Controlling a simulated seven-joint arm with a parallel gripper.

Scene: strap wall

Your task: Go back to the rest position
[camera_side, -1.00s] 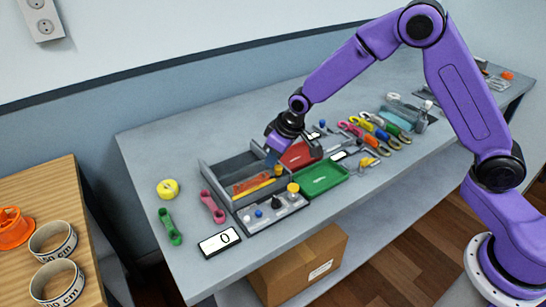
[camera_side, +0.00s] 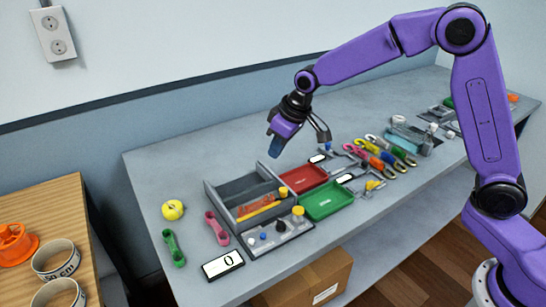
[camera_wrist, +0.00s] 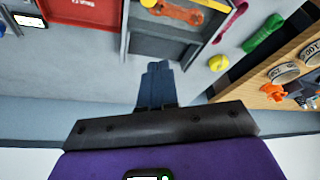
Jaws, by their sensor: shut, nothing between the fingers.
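My gripper (camera_side: 274,147) is in the air above the back edge of the grey divided box (camera_side: 236,188). Its fingers are together and hold nothing. In the wrist view the shut blue-grey fingers (camera_wrist: 157,84) point at the bench, with the box (camera_wrist: 165,45) just beyond them. In the side view the box holds orange and yellow pieces (camera_side: 258,206) in its front compartment; its rear part looks empty.
A red tray (camera_side: 303,178) and a green tray (camera_side: 327,200) sit right of the box. A panel with knobs (camera_side: 277,236) lies in front. A yellow tape roll (camera_side: 173,210), green strap (camera_side: 174,248) and pink strap (camera_side: 216,228) lie left. Coloured clips (camera_side: 385,152) lie further right.

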